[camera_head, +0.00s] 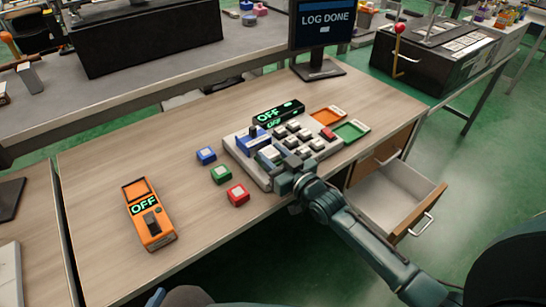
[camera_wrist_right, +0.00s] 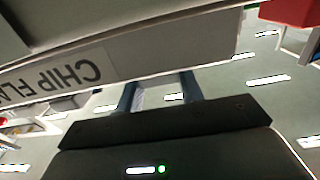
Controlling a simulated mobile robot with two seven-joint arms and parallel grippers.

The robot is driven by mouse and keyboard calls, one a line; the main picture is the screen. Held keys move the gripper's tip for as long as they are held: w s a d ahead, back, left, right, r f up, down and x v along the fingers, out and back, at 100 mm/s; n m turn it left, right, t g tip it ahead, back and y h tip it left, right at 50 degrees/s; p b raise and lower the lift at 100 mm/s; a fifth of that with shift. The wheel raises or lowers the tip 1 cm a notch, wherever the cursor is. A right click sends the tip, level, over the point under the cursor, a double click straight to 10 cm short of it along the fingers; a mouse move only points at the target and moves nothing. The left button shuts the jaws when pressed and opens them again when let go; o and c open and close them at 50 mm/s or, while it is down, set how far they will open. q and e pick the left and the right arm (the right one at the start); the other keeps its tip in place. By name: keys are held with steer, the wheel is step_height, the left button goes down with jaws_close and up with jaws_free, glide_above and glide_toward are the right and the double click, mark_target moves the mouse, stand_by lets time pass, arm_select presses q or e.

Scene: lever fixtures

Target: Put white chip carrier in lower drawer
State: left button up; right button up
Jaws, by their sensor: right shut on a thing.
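My right gripper (camera_head: 283,162) is at the front edge of the grey-white keyed device (camera_head: 262,180) on the desk. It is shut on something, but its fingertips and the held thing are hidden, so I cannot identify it. In the right wrist view, the two fingers (camera_wrist_right: 160,92) run behind a panel (camera_wrist_right: 170,55) with upside-down lettering. I cannot make out the white chip carrier. The lower drawer (camera_head: 385,200) is pulled out at the desk's right side, below a shut wooden drawer front (camera_head: 378,157). It looks empty. No left gripper is recognisable.
Blue (camera_head: 206,155), green (camera_head: 220,174) and red (camera_head: 238,194) blocks with pale tops stand left of the device. An orange handheld unit (camera_head: 149,213) lies farther left. Orange (camera_head: 328,116) and green (camera_head: 350,131) trays sit behind right. A monitor (camera_head: 321,25) stands at the back.

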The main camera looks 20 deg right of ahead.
steer(key=shift+f, duration=0.25)
steer(key=shift+f, duration=0.15)
steer(key=o, duration=1.2)
